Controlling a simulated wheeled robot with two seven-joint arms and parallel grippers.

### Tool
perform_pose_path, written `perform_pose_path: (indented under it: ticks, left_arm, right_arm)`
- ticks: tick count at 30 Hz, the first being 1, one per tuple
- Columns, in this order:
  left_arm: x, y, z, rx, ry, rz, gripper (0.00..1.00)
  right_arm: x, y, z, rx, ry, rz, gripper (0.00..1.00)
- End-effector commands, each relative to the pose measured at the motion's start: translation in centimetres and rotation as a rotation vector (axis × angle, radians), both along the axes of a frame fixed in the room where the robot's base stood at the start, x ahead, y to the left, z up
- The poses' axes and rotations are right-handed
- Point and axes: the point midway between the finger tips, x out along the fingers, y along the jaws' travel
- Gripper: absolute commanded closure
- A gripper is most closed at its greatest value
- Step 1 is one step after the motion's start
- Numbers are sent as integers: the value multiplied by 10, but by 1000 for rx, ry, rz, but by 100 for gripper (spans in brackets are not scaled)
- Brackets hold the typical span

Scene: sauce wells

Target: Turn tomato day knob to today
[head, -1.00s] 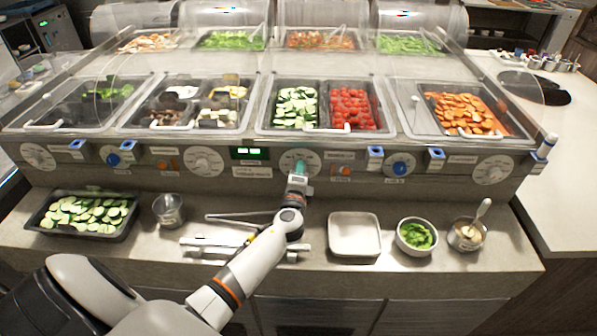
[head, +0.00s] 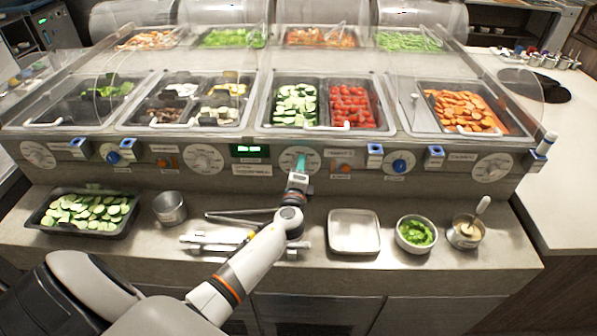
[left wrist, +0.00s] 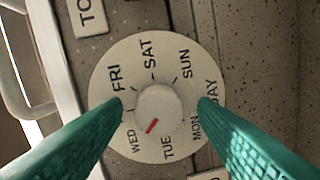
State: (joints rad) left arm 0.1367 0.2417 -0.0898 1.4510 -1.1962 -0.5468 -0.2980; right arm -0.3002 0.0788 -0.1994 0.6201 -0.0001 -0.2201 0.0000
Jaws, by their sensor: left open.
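My left gripper (head: 300,163) is at the middle dial (head: 287,159) on the counter's front panel. The left wrist view shows the white day dial (left wrist: 122,62) with a round knob (left wrist: 158,104) at its centre. The knob's red mark points down-left, between WED and TUE, nearer WED. FRI, SAT, SUN and MON are readable; the left finger covers the dial where another day would stand, and the right finger partly covers lettering ending in DAY. The open green fingers stand on either side of the knob, apart from it. A label starting "TO" (left wrist: 90,18) is beside the dial. My right gripper is not visible.
A green-lit display (head: 249,151) is left of the dial; its text is unreadable. Blue knobs (head: 400,163) and other white dials (head: 204,159) line the panel. Tomatoes (head: 351,105) lie above. A white tray (head: 354,254) and metal bowl (head: 401,247) stand on the ledge.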

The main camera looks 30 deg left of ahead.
Motion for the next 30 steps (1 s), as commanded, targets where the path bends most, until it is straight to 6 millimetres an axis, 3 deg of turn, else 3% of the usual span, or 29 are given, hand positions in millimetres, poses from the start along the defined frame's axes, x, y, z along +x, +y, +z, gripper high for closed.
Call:
perform_pose_path:
  ticks: [7,21,30]
  left_arm:
    - [-16,-9,0,-1,0,-1,47]
    - [-95,-50,5,-2,0,-1,47]
    - [-106,-56,8,1,0,0,47]
  right_arm:
    - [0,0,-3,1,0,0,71]
    - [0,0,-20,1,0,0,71]
    - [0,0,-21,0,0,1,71]
